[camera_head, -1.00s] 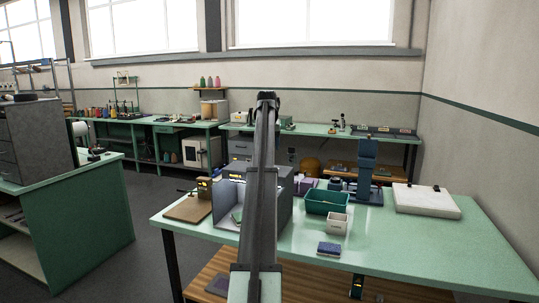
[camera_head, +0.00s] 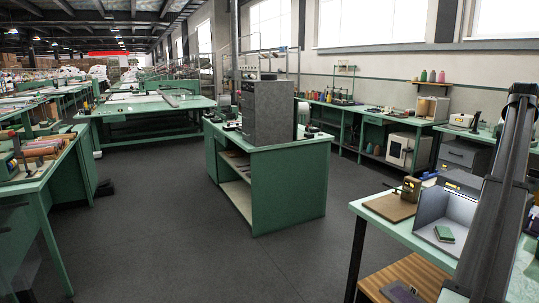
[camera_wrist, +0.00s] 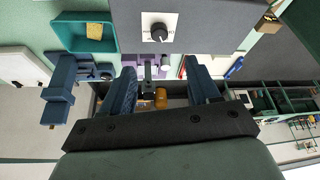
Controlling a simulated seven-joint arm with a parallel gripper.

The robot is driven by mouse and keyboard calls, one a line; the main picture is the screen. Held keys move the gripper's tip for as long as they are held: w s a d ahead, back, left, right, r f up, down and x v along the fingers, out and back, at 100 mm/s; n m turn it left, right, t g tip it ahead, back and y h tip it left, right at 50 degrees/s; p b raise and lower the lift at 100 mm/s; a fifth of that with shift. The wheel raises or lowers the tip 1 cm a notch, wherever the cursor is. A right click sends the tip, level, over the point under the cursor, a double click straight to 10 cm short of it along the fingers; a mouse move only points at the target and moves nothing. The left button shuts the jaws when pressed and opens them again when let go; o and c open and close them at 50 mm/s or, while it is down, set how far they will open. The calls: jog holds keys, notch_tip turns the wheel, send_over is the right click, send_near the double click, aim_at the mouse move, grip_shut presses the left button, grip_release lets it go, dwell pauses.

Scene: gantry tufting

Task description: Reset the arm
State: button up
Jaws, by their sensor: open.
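My gripper (camera_wrist: 160,70) shows in the wrist view with its two dark blue fingers spread apart. Nothing is held between them; the workbench and its items show beyond the gap. In the head view my dark arm link (camera_head: 500,190) stands tilted at the right edge, in front of the green-topped workbench (camera_head: 395,232). The gripper itself cannot be made out in the head view.
A grey open-sided booth (camera_head: 462,207) with a green block (camera_head: 444,234) stands beside the arm, near a brown board (camera_head: 390,207). The wrist view shows a teal bin (camera_wrist: 66,35) and a grey box with a black knob (camera_wrist: 200,35). Grey floor (camera_head: 200,230) is clear at middle.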

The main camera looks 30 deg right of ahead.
jog(key=w+a+f+n+y, duration=0.2)
jog(key=w+a+f+n, duration=0.3)
jog(key=w+a+f, duration=2)
jog(key=w+a+f+n, duration=0.2)
jog(key=w+a+f, duration=0.1)
jog(key=a+f, duration=0.75)
jog(key=w+a+f+n+y, duration=0.1)
jog(key=w+a+f, duration=0.45)
jog(key=a, duration=0.75)
jog(key=w+a+f+n, duration=0.1)
jog(key=a+f+n, duration=0.1)
jog(key=a+f, duration=0.9)
jog(key=s+a+f+n, duration=0.2)
jog(key=s+a+f, duration=0.25)
jog(key=a, duration=0.55)
jog(key=s+a+f+n+g+y, duration=0.1)
jog(key=s+a+f, duration=0.35)
jog(key=a, duration=0.65)
jog(key=s+a+f+n, duration=0.2)
jog(key=s+a+f, duration=0.3)
jog(key=a, duration=0.5)
jog(key=s+f+g, duration=0.3)
jog(key=s+f, duration=0.7)
jog(key=s, duration=0.5)
jog(key=s+f+g, duration=0.3)
jog(key=s+f, duration=0.6)
jog(key=s, duration=0.6)
jog(key=shift+f+g, duration=0.35)
jog(key=shift+g, duration=0.05)
